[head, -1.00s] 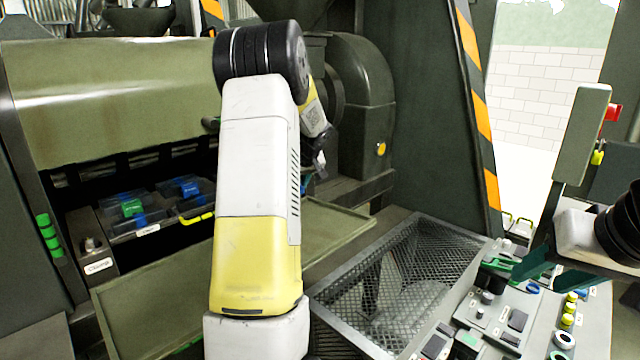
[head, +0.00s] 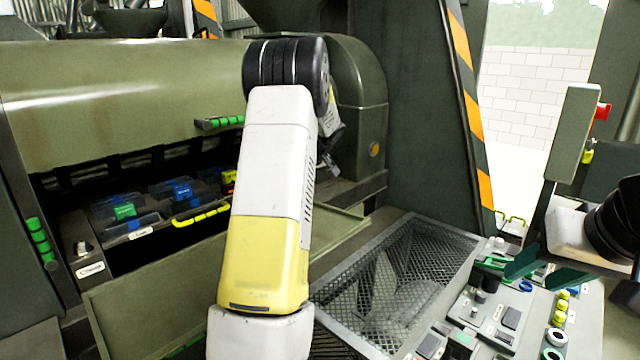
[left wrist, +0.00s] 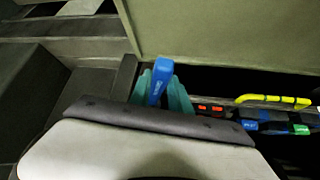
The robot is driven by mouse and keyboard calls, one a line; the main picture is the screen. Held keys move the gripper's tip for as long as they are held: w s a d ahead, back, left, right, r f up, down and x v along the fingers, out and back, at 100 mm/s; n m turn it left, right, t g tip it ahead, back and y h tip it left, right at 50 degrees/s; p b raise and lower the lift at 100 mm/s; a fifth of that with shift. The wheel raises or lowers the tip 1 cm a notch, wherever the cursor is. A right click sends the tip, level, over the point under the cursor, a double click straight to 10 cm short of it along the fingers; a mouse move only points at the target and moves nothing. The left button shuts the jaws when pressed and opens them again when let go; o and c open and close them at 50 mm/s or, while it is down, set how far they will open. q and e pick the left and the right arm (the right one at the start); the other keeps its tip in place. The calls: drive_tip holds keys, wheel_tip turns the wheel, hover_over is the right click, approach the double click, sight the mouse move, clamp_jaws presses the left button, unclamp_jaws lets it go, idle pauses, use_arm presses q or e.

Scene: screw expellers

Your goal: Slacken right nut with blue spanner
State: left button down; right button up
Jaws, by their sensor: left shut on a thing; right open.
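The blue spanner (left wrist: 160,82) shows in the left wrist view as a blue bar between teal fingers. My left gripper (left wrist: 163,92) is shut on it. In the head view my left arm stands in front of its own gripper and hides both gripper and spanner. My right gripper (head: 528,268), with dark teal fingers, is open over the control panel at the right and away from the spanner. I cannot make out the right nut in either view; the spanner's working end is hidden too.
An open recess at the left holds dark bins with a green block (head: 124,210), a blue block (head: 181,191) and a yellow handle (head: 201,215). A mesh-covered tray (head: 345,290) lies right of my left arm. The control panel (head: 480,315) has several knobs.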

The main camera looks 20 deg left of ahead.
use_arm(q)
drive_tip(key=shift+w+d, duration=0.1)
drive_tip(key=shift+w, duration=0.1)
drive_tip(key=shift+w+d+n+g+y, duration=0.3)
drive_tip(key=shift+w+d+n+g, duration=0.2)
drive_tip(key=shift+w+n, duration=0.45)
drive_tip(key=shift+w+d+n+g, duration=0.4)
drive_tip(key=shift+w+n+g, duration=0.1)
drive_tip(key=shift+w+n, duration=0.35)
drive_tip(key=shift+w+d+n+g+y, duration=0.15)
drive_tip(key=shift+w+n+g, duration=0.1)
drive_tip(key=shift+w+n, duration=0.2)
drive_tip(key=shift+w+d+n+g+y, duration=0.15)
drive_tip(key=shift+w+n+g, duration=0.15)
drive_tip(key=shift+w, duration=0.2)
drive_tip(key=shift+w+n+g, duration=0.35)
drive_tip(key=shift+w+n, duration=0.5)
drive_tip(key=shift+w, duration=0.2)
drive_tip(key=shift+s+r, duration=0.1)
drive_tip(key=shift+s, duration=0.05)
